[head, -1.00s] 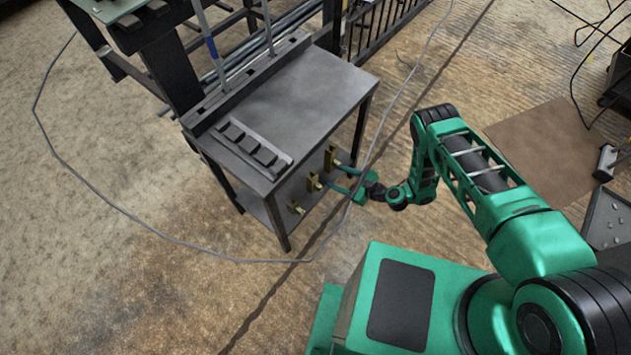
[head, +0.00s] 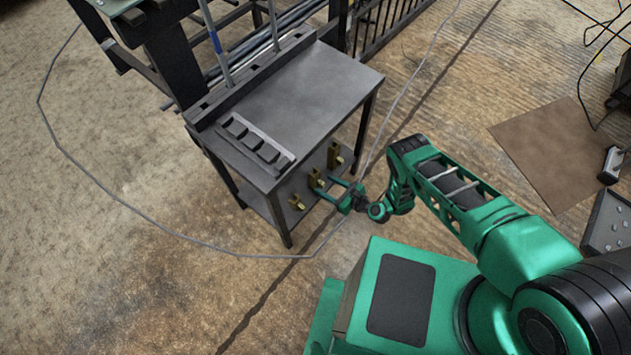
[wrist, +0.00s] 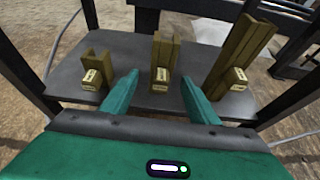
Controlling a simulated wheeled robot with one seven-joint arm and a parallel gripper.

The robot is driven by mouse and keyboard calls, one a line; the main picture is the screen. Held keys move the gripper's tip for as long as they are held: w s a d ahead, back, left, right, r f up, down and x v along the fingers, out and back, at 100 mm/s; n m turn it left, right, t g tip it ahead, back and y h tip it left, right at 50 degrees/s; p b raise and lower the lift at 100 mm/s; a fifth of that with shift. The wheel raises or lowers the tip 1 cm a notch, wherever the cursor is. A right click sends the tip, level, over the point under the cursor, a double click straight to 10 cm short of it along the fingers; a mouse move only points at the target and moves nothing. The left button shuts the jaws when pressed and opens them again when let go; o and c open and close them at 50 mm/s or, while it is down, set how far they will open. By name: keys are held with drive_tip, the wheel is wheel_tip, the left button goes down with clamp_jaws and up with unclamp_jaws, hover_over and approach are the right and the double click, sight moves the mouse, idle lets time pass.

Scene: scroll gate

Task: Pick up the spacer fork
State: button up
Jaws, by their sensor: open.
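Three brass-coloured spacer forks of different sizes stand on the lower shelf of a dark metal table. In the wrist view the small fork (wrist: 95,70) is at left, the middle-sized fork (wrist: 163,62) is in the centre and the tallest fork (wrist: 243,55) is at right. Each has a pale label on its front block; the writing is too small to read. My gripper (wrist: 160,84) is open and empty, with its two green fingers pointing at the middle fork, one to either side of its line. In the head view my gripper (head: 325,187) is at the shelf's front edge, by the middle fork (head: 315,179).
The tabletop (head: 310,95) is above the forks and carries a slotted dark rack (head: 255,143). Table legs (head: 363,125) stand at the shelf corners. A thin cable (head: 150,222) loops over the floor around the table.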

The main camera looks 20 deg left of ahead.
sight(322, 183)
drive_tip(key=shift+x, duration=2.35)
drive_tip(key=shift+w+r, duration=0.1)
drive_tip(key=shift+r, duration=0.05)
clamp_jaws()
